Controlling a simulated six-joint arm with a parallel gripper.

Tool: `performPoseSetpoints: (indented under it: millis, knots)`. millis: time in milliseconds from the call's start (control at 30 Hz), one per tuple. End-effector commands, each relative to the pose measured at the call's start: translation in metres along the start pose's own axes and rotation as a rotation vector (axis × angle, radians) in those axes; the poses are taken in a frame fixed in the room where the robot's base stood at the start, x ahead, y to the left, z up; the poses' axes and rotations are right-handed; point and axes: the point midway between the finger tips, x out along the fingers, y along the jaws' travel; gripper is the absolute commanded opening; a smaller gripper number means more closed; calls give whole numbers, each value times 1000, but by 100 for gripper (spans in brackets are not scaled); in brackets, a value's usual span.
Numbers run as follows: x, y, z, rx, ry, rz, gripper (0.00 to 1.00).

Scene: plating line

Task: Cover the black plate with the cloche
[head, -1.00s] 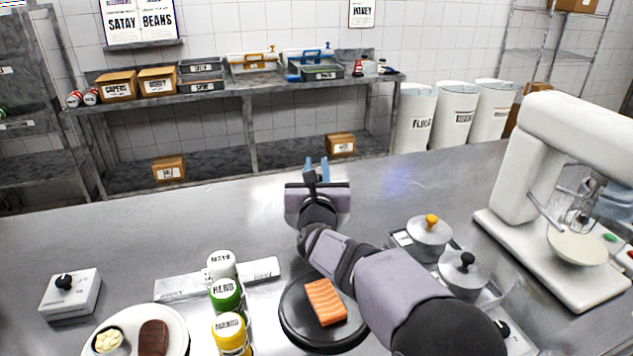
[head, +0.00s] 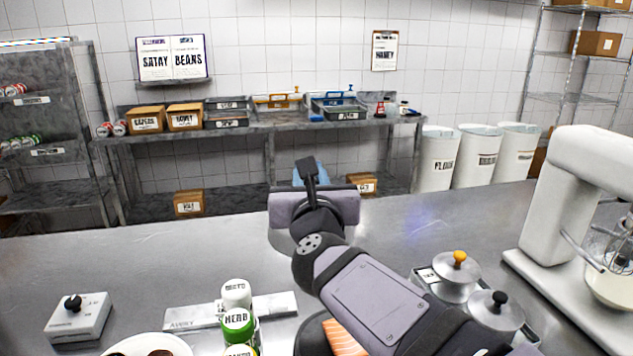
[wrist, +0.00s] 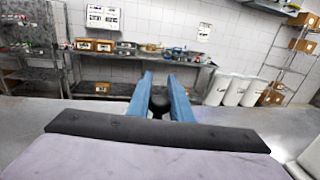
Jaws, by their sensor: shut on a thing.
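The black plate (head: 309,338) is at the bottom edge in the head view, partly cut off and partly behind my arm. A salmon piece (head: 346,340) with pale stripes lies on it. My gripper (head: 308,172) is raised beyond the plate, over the far part of the counter. In the wrist view, its blue fingers (wrist: 160,100) are shut on a round black knob (wrist: 158,104), which looks like the cloche's handle.
Two metal lidded domes, one with an orange knob (head: 459,258) and one with a black knob (head: 497,308), stand right of my arm. A mixer (head: 570,200) is farther right. Bottles (head: 237,293) and a white knobbed box (head: 78,318) are left. The far-left counter is clear.

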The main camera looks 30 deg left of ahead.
Motion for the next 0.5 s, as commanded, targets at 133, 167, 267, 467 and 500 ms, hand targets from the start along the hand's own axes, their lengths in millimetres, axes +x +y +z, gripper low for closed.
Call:
performPoseSetpoints:
  millis: [133, 167, 267, 467, 500]
  knots:
    - [-33, -4, -15, -3, -1, 0, 0]
    - [-38, -6, -19, -1, 0, -3, 0]
    - [-53, -14, -34, -3, 1, -15, 0]
    - [-73, -32, -76, -5, 3, -55, 0]
    - [-76, -35, -86, -5, 4, -64, 0]
